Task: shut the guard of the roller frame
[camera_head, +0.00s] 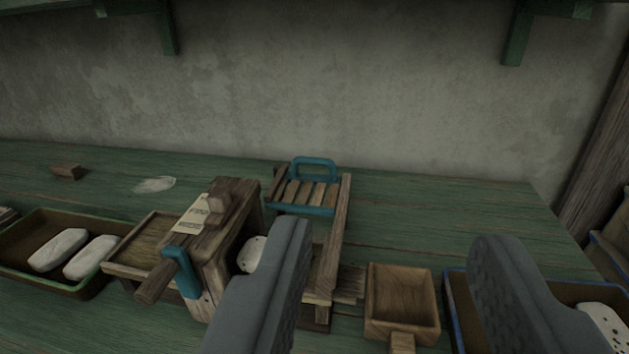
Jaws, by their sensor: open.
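The wooden roller frame (209,268) stands on the green bench, left of centre. A teal crank with a wooden grip is on its near left side. Its guard (308,195), wooden slats with a teal edge and a teal loop handle (314,163), is at the far end between two side rails. The nearer part of the frame is not under the slats, and a white piece (251,254) shows there. My gripper (390,240) is open and empty, its fingers wide apart. The left finger hides part of the frame's near right side. The guard is beyond the fingers, apart from them.
A tray (22,281) with two white pieces is at the left. A small wooden box (428,290) stands right of the frame, and a blue-rimmed tray (456,318) is partly behind the right finger. The bench (440,210) is clear at back right, before the wall.

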